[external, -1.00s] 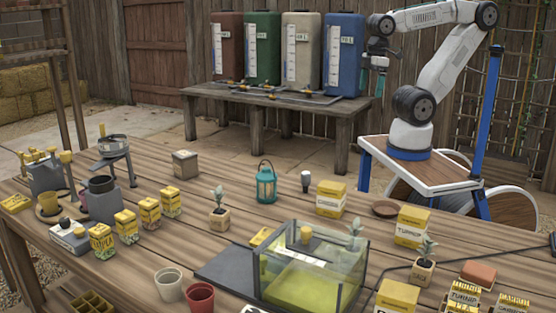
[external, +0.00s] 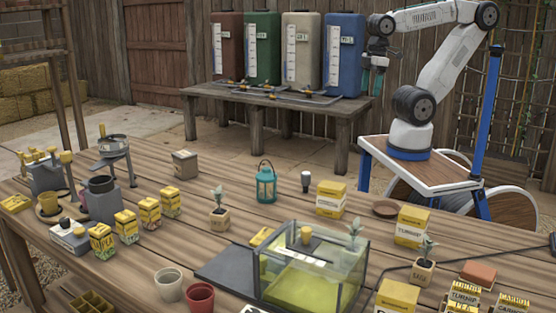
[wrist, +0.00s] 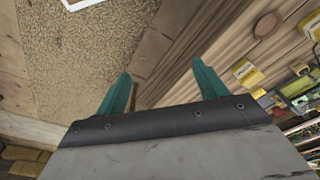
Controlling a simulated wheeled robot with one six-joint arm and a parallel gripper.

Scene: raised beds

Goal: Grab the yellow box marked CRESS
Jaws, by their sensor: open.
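Several yellow boxes stand on the wooden table (external: 235,250). One yellow box with a pale label (external: 330,200) stands right of the lantern; its lettering is too small to read surely. A box marked TURNIP (external: 411,227) is to its right. Another yellow box (external: 397,297) is at the front edge, its label not readable. I cannot tell which is CRESS. My gripper (external: 374,90) is open and empty, high beyond the table's far side, pointing down. In the wrist view its teal fingers (wrist: 161,72) are apart over the ground, with nothing between them.
A glass tank (external: 312,272), a teal lantern (external: 266,185), a round brown dish (external: 385,209) and a potted seedling (external: 423,265) stand on the table. Smaller yellow boxes (external: 150,213) are at left. Coloured water tanks (external: 346,55) stand on a bench behind.

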